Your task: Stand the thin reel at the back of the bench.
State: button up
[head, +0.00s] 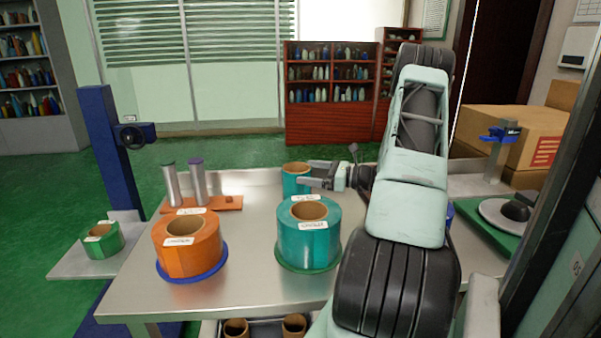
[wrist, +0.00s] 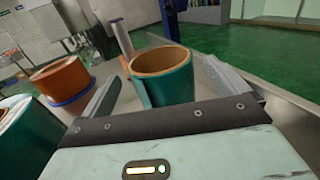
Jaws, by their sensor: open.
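The thin reel is a teal roll with a thin layer around a wide brown cardboard core. It stands upright at the back of the steel bench (head: 250,200), partly hidden behind the big teal reel, in the head view (head: 291,185). In the wrist view the thin reel (wrist: 170,88) is between the fingers of my gripper (wrist: 165,85). My gripper (head: 308,174) is open, with one finger on each side of the reel and visible gaps. A loose flap of film shows on the reel's side.
A big teal reel (head: 309,245) on a green disc and an orange reel (head: 186,249) on a blue disc stand in front. Two metal cylinders (head: 198,183) stand on an orange board at the back left. A small green reel (head: 103,242) sits on a left side shelf.

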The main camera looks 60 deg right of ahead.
jog(key=shift+v, duration=1.55)
jog(key=shift+r, duration=0.1)
